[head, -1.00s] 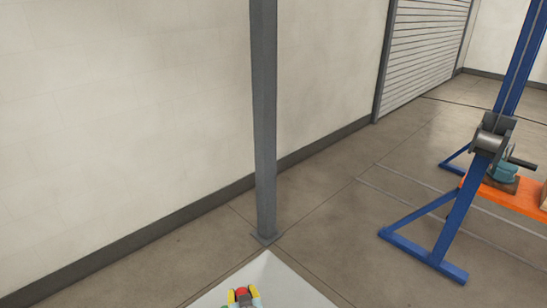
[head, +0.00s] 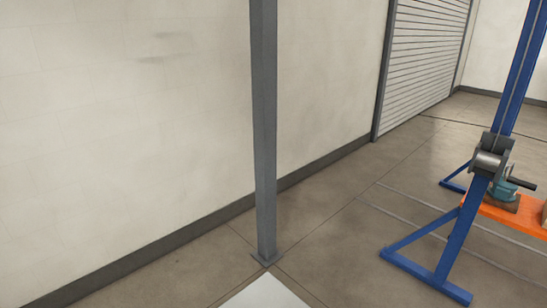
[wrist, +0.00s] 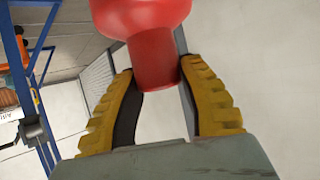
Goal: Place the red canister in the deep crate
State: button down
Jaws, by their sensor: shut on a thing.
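The red canister (wrist: 153,60) fills the upper middle of the wrist view, with a wider body above and a narrower neck between my fingers. My gripper (wrist: 160,88) has yellow ribbed fingers with dark inner pads, and it is shut on the canister's narrower part. The canister's far end is cut off by the top edge of the wrist view. Neither the canister nor my gripper shows in the head view now. The deep crate is not in view in either picture.
A grey post (head: 264,130) stands before the pale wall. A blue frame (head: 440,240) with a winch (head: 490,160) and orange shelf (head: 512,214) stands at the right. A white surface (head: 266,293) shows at the bottom. The floor between post and frame is mostly clear.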

jog(key=s+r+p, duration=0.3)
jog(key=r+p, duration=0.8)
jog(key=p, duration=0.1)
jog(key=s+r+p, duration=0.4)
jog(key=r+p, duration=0.7)
jog(key=p, duration=0.1)
jog(key=s+r+p, duration=0.3)
jog(key=r+p, duration=0.8)
jog(key=p, duration=0.1)
jog(key=shift+s+r+p, duration=0.15)
jog(key=shift+p, duration=0.2)
